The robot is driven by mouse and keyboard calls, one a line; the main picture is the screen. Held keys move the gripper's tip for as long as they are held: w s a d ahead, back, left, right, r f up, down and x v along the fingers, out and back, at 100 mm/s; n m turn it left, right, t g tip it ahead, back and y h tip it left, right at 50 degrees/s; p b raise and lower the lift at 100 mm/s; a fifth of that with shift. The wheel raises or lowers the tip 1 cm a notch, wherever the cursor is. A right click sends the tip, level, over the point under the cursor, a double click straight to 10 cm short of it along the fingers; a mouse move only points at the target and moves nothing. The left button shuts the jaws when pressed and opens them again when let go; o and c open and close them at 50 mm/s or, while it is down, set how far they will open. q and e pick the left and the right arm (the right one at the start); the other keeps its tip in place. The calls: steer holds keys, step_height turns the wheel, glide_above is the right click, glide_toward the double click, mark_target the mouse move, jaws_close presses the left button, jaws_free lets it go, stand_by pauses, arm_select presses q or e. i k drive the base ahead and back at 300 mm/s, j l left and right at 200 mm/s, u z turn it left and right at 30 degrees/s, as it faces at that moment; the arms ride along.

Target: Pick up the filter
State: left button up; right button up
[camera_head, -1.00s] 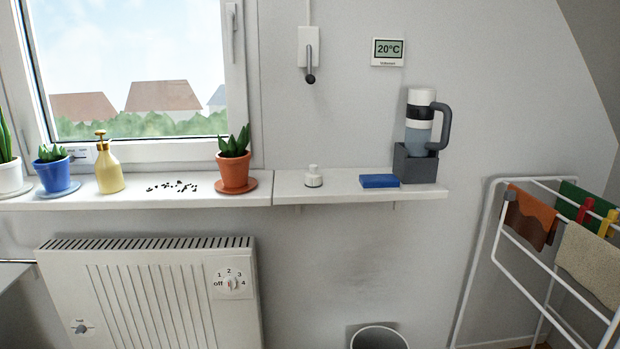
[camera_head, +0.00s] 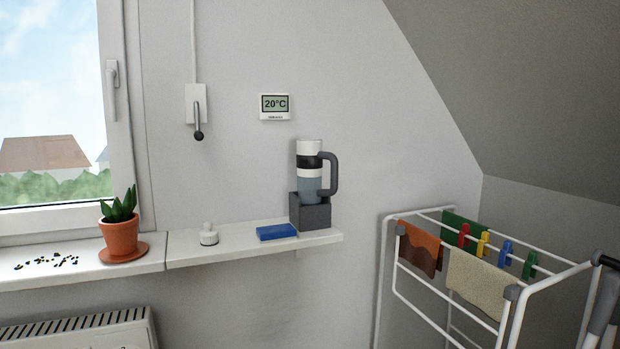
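A small white round piece with a narrower top and a dark band near its base (camera_head: 208,235) stands upright on the white shelf (camera_head: 225,256). It looks like the filter, but it is too small to be sure. To its right, a blue flat block (camera_head: 276,232) lies on the shelf. A grey and white handheld device with a dark loop handle (camera_head: 310,180) stands upright in a dark grey holder (camera_head: 311,214) at the shelf's right end. Neither of my grippers is in view.
A terracotta plant pot (camera_head: 121,238) stands on a saucer left of the shelf, with dark crumbs (camera_head: 45,262) on the sill. A drying rack (camera_head: 450,215) with cloths and pegs stands at right. A grey and black shape (camera_head: 606,300) at the right edge is unclear.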

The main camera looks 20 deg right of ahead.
mark_target(208, 236)
steer(key=i+j, duration=0.15)
steer(key=j, duration=0.2)
steer(key=i+j, duration=0.1)
steer(key=j, duration=0.25)
steer(key=i+j, duration=0.15)
steer(key=j, duration=0.15)
steer(key=i+j, duration=0.1)
steer(key=j, duration=0.25)
steer(key=i+j, duration=0.15)
steer(key=j, duration=0.2)
